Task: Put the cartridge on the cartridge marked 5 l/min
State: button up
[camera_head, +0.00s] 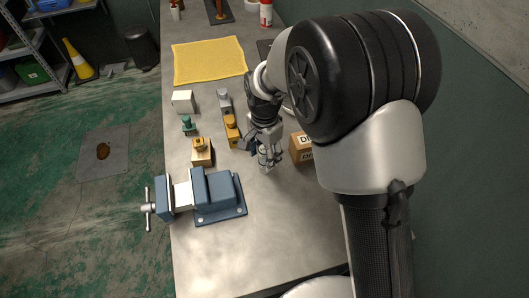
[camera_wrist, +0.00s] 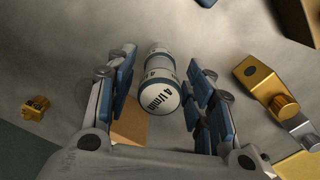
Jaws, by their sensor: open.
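In the head view my gripper (camera_head: 267,160) is low over the bench, right of the vise, and largely hides the cartridge. No 5 l/min marking is readable.
A blue vise (camera_head: 220,197) stands left of my gripper, and a cardboard box (camera_head: 301,148) stands close on its right. The front bench is clear.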

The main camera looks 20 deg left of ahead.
notch_tip(320, 180, up, 12)
jog(key=p, duration=0.4)
jog(key=shift+r, duration=0.15)
jog(key=s+d+r+n+t, duration=0.1)
jog(key=s+d+r, duration=0.1)
jog(key=d+r, duration=0.45)
jog(key=s+d+r+n+t, duration=0.1)
jog(key=s+d+r+n, duration=0.15)
jog(key=d+r, duration=0.45)
jog(key=s+d+n+t, duration=0.2)
jog(key=s+d+n, duration=0.1)
jog(key=s+d, duration=1)
jog(key=s, duration=0.2)
jog(key=shift+s+d+r+t, duration=0.25)
jog(key=shift+s+d+t, duration=0.05)
jog(key=shift+s+d, duration=0.05)
